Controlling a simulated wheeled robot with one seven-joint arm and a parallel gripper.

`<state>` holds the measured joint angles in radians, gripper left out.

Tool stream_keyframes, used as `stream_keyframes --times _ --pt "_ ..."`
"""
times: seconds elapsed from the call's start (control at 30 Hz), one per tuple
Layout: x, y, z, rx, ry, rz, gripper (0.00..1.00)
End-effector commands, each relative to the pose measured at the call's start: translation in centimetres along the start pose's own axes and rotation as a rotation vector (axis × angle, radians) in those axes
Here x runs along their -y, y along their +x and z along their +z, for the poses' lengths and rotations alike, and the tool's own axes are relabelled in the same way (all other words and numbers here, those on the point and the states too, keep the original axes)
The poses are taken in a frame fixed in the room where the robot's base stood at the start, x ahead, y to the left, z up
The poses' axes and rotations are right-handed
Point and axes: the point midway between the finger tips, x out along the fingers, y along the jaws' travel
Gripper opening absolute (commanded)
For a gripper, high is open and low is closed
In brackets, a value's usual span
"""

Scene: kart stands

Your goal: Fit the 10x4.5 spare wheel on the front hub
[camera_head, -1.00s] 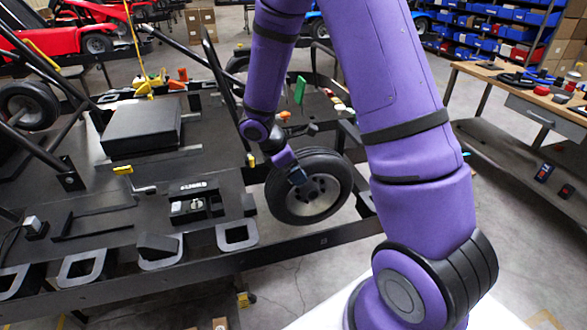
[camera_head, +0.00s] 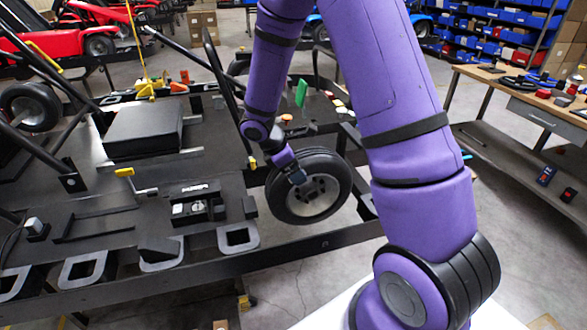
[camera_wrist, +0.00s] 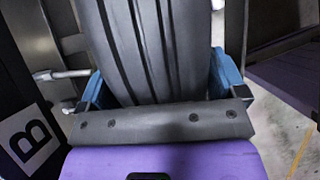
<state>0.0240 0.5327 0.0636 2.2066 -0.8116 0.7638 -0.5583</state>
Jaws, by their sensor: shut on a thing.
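A black tyre with a grey rim, the spare wheel (camera_head: 335,186), stands upright at the right side of the black kart frame (camera_head: 270,258). Its size marking cannot be read. My gripper (camera_head: 297,177) is shut on the tyre from above, at the upper left of the rim. In the wrist view the blue fingers (camera_wrist: 158,88) lie on both sides of the grooved tread (camera_wrist: 150,50). A metal rod (camera_wrist: 62,75) shows left of the tyre; I cannot tell if it is the front hub. The hub is otherwise hidden, so seating cannot be judged.
A black seat-like block (camera_head: 143,130) and a small black box (camera_head: 198,203) are on the kart deck. Frame bars run close around the wheel. A workbench (camera_head: 500,100) stands at the right. The floor (camera_head: 540,240) between is mostly clear.

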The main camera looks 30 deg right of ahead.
Motion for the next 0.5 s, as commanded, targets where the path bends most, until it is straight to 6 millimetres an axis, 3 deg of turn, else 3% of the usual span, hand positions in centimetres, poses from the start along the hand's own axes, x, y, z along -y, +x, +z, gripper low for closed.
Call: stream_keyframes --times 0.33,0.37,0.4,0.5 --pt "-0.24 -0.07 0.08 0.001 0.001 0.001 0.07" --pt "-0.24 -0.07 0.08 0.001 0.001 0.001 0.95" --pt "-0.24 -0.07 0.07 0.001 0.001 0.001 1.0" --pt "-0.24 -0.06 0.06 0.001 0.0 0.002 1.0"
